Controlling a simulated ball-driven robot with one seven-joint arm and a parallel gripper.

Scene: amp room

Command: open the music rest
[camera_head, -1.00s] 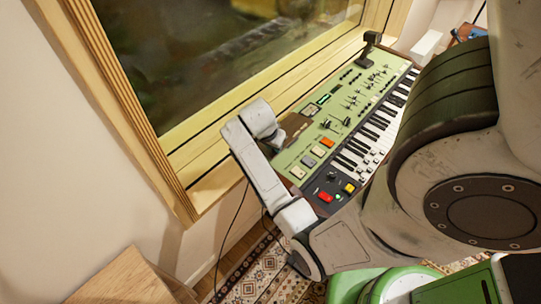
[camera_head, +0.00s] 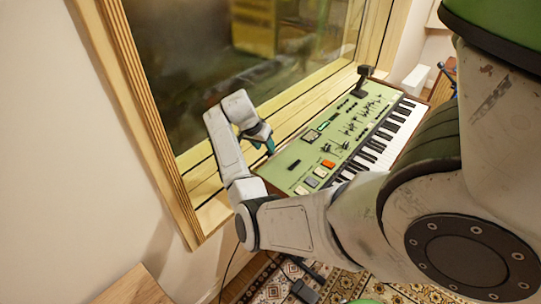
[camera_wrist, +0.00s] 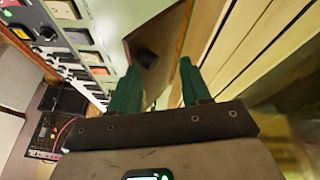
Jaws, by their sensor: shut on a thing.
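The keyboard (camera_head: 335,135) has a pale green control panel and stands along the window sill. My gripper (camera_head: 268,146) is at the keyboard's left back corner, with its teal fingers partly hidden by my wrist. In the wrist view, my gripper (camera_wrist: 158,75) has its green fingers apart on both sides of a brown-edged panel, which I take to be the music rest (camera_wrist: 166,32). A dark block (camera_wrist: 147,58) on it shows between the fingertips. The exact contact is hard to see. The music rest cannot be made out clearly in the head view.
The window frame (camera_head: 150,130) and sill run close behind my gripper. A dark upright piece (camera_head: 362,82) stands at the keyboard's far end. A wooden box top (camera_head: 135,288) is at lower left, and a patterned rug (camera_head: 280,282) lies below.

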